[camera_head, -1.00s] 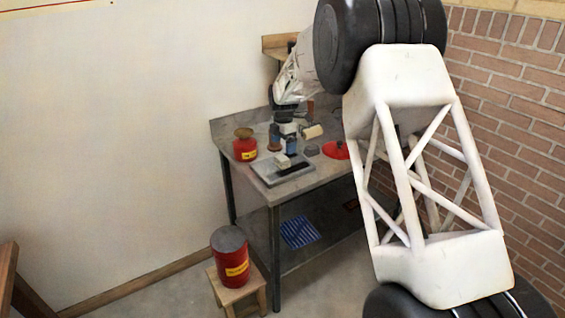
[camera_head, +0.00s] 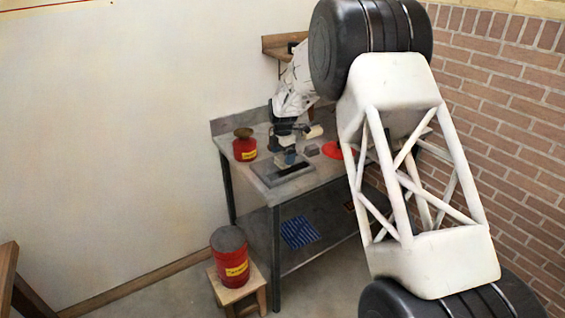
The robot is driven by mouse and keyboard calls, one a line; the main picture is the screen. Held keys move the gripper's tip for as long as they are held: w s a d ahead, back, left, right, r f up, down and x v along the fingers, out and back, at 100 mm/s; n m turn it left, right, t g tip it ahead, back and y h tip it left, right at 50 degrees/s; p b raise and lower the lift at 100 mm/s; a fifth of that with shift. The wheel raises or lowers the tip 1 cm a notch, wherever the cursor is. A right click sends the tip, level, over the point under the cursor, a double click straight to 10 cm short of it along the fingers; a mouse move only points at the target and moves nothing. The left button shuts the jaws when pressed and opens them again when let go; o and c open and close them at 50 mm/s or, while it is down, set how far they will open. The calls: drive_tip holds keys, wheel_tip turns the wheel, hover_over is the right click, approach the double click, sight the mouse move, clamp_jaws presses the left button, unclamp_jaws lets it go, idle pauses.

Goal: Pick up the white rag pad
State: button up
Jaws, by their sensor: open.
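The white rag pad (camera_head: 280,163) is a small pale block on the grey tray (camera_head: 268,178) at the front of the metal workbench. It is partly hidden by my gripper. My gripper (camera_head: 287,154) points down from the end of my white and black arm, directly over the pad as this view shows it. The gripper is open. Its fingertips are small and overlap the pad, so I cannot tell whether they touch it or stand around it.
A red can with a brown top (camera_head: 244,146) stands at the bench's left. A red disc-shaped thing (camera_head: 334,150) and a small grey block (camera_head: 312,150) lie to the right. A larger red can (camera_head: 230,256) stands on a wooden stool. A brick wall (camera_head: 500,120) closes the right side.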

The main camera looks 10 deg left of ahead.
drive_tip(key=shift+f, duration=1.4)
drive_tip(key=c, duration=1.1)
drive_tip(key=shift+o, duration=0.2)
drive_tip(key=shift+r, duration=0.15)
drive_tip(key=shift+r, duration=0.5)
drive_tip(key=shift+s+d+r, duration=0.1)
drive_tip(key=shift+s+r, duration=0.05)
drive_tip(key=shift+r, duration=0.45)
drive_tip(key=shift+s+r, duration=0.15)
drive_tip(key=shift+r, duration=0.45)
drive_tip(key=s+d, duration=0.2)
drive_tip(key=s, duration=0.2)
drive_tip(key=s+d+r, duration=0.1)
drive_tip(key=s+d, duration=0.1)
drive_tip(key=s, duration=0.3)
drive_tip(key=s+d, duration=0.2)
drive_tip(key=s, duration=0.3)
drive_tip(key=shift+s+r, duration=0.1)
drive_tip(key=shift+r, duration=0.05)
